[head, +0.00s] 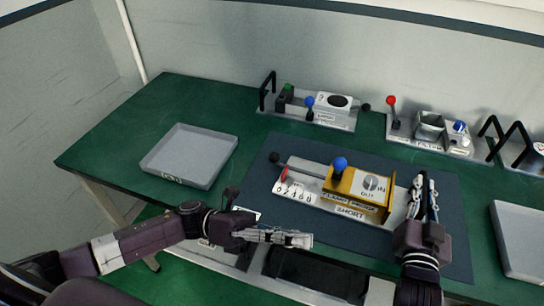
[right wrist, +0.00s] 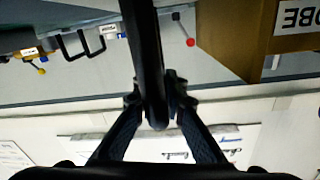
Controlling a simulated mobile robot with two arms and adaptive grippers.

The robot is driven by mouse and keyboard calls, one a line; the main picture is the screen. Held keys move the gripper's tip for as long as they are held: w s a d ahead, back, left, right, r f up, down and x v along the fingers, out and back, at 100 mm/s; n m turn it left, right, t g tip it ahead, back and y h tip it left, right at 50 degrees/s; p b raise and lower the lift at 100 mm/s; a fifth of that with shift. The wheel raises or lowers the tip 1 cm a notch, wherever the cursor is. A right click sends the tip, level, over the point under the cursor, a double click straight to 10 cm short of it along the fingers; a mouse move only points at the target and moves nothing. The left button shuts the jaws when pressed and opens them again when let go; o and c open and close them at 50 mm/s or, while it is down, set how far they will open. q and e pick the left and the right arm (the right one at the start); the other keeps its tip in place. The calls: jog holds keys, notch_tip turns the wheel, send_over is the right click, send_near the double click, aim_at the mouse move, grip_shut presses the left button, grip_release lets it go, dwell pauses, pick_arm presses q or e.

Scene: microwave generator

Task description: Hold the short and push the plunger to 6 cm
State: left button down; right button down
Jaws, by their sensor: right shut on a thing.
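The short (head: 350,211) is a fixture on the dark mat, with a yellow block (head: 359,191) bearing a blue-knobbed lever (head: 339,164). Its plunger (head: 275,157) has a black knob at the left end, beside a numbered scale (head: 295,190) with a red mark. My right gripper (head: 424,184) is at the short's right end. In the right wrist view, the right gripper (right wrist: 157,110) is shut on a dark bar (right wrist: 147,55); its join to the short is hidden. My left gripper (head: 308,240) is in front of the short, apart from it, fingers pointing right; its opening is unclear.
A grey tray (head: 170,176) lies at the left and another (head: 508,250) at the right edge. Other fixtures with knobs and black handles (head: 318,118) (head: 430,138) stand along the back. Green table is clear between the left tray and the mat (head: 258,182).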

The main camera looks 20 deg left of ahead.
pick_arm(q)
jog(key=w+a+m+t+y, duration=0.1)
jog(key=w+a, duration=0.2)
jog(key=w+a+f+m+t+y, duration=0.1)
jog(key=w+a, duration=0.2)
jog(key=w+a+m+t+y, duration=0.1)
jog(key=w+a, duration=0.2)
jog(key=shift+w+a+f+y, duration=0.25)
jog(key=shift+w+a+y, duration=0.05)
jog(key=shift+w+y, duration=0.1)
jog(key=w+a+r+m+t+y, duration=0.1)
jog(key=w+a+t+y, duration=0.1)
jog(key=w+a, duration=0.4)
jog(key=w+a+r+m+t+y, duration=0.1)
jog(key=w+a+t+y, duration=0.15)
jog(key=a, duration=0.65)
jog(key=shift+g, duration=0.25)
jog(key=shift+a+f+x, duration=0.1)
jog(key=shift+f+x, duration=0.2)
jog(key=shift+x, duration=1.35)
jog(key=shift+a+f+x, duration=0.1)
jog(key=shift+f+x, duration=0.25)
jog(key=shift+x, duration=1.35)
jog(key=shift+a+f+x, duration=0.15)
jog(key=shift+f+x, duration=0.15)
jog(key=shift+x, duration=1.35)
jog(key=shift+d, duration=0.2)
